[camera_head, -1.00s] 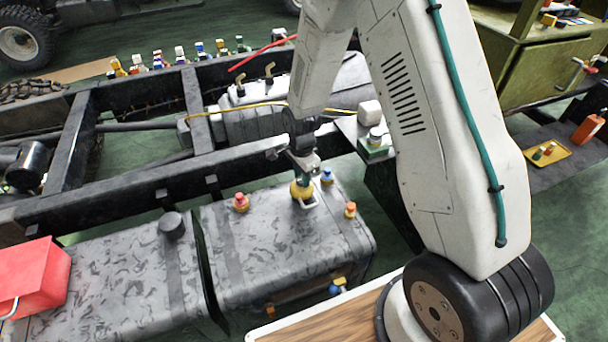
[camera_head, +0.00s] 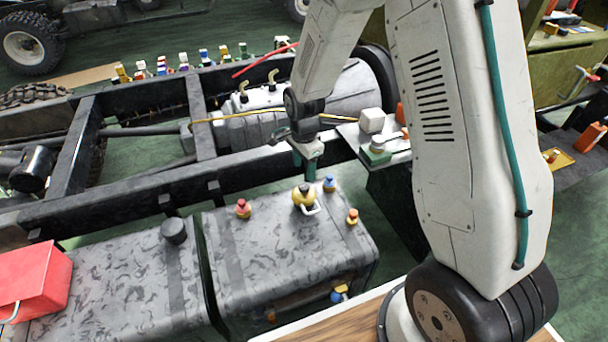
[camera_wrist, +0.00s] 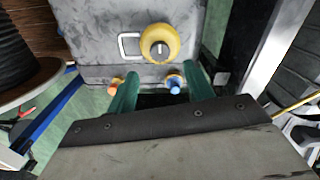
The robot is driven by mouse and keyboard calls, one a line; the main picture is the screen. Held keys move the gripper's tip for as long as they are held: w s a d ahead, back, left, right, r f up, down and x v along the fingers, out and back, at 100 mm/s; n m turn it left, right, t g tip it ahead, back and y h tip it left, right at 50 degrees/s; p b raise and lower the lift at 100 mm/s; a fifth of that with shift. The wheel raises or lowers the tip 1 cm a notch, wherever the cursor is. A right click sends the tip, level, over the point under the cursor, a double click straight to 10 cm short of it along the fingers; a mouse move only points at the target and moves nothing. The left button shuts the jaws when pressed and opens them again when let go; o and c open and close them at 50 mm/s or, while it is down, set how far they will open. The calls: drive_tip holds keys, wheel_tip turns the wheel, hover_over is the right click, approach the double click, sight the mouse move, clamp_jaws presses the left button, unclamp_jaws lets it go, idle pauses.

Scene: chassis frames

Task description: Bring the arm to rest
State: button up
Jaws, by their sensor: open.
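My gripper (camera_head: 306,170) hangs with its green fingers pointing down, above and behind the grey mottled tank (camera_head: 285,262). In the wrist view its two green fingers (camera_wrist: 159,88) are spread apart with nothing held between them. A yellow round fitting (camera_head: 303,199) with a white loop handle stands on the tank top, below my fingertips and apart from them. It also shows in the wrist view (camera_wrist: 158,46), beyond the fingertips. My pale arm rises at the right and bends over the black chassis rail.
A blue-capped fitting (camera_head: 329,184), an orange one (camera_head: 352,217) and a red one (camera_head: 243,208) stand on the tank. The black chassis rail (camera_head: 110,208) runs behind it. A red box (camera_head: 38,278) sits at left. A white block (camera_head: 372,121) stands right of my gripper.

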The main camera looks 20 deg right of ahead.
drive_tip(key=shift+r, duration=0.4)
drive_tip(key=shift+s+n, duration=0.4)
drive_tip(key=shift+n, duration=0.3)
drive_tip(key=s+d+r+n+t, duration=0.1)
drive_tip(key=s+d+r+n, duration=0.2)
drive_tip(key=s+r+n, duration=1.1)
drive_tip(key=shift+s+d+r, duration=0.2)
drive_tip(key=shift+s+r, duration=6.9)
drive_tip(key=shift+s, duration=0.8)
